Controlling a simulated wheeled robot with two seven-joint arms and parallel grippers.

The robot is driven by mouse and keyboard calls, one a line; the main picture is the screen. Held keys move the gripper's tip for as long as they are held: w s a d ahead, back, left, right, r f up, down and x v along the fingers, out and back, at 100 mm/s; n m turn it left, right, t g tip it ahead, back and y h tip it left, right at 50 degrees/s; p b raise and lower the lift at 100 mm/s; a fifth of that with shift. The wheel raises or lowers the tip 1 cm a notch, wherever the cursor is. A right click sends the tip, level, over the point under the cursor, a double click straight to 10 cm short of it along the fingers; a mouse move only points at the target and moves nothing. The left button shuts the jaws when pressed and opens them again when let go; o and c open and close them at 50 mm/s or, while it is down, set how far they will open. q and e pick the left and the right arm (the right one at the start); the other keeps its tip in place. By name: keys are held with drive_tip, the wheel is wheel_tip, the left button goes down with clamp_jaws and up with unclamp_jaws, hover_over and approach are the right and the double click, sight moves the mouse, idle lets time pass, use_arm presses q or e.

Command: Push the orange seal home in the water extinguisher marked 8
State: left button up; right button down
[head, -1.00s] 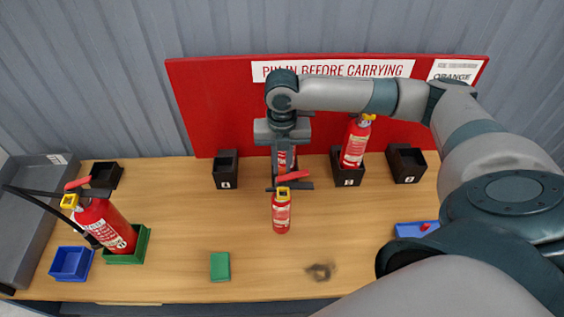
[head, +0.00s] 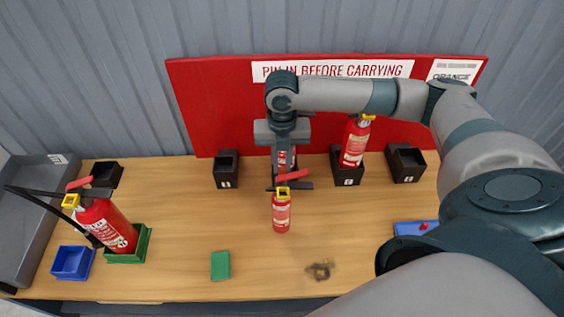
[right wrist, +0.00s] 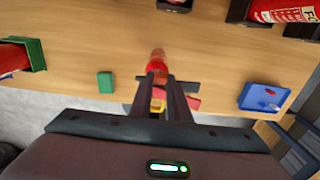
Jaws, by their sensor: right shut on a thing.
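I cannot read a mark 8 on any extinguisher, and I cannot pick out an orange seal. My left gripper is not in view.
A large extinguisher (head: 106,224) leans in a green tray (head: 142,243) at left, near a blue bin (head: 73,262). Another extinguisher (head: 355,143) stands in a black holder at the back; one is partly hidden behind my arm. A green block (head: 220,265) lies in front. A blue tray (head: 405,229) holds something red.

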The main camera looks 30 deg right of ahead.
idle(0.9)
drive_tip(key=c, duration=1.6)
unclamp_jaws()
drive_tip(key=shift+r, duration=0.1)
drive_tip(key=shift+r+b, duration=0.35)
drive_tip(key=shift+r, duration=0.15)
wheel_tip(320, 180, up, 16)
drive_tip(key=b, duration=0.4)
drive_tip(key=shift+r+b, duration=0.1)
drive_tip(key=shift+b, duration=0.2)
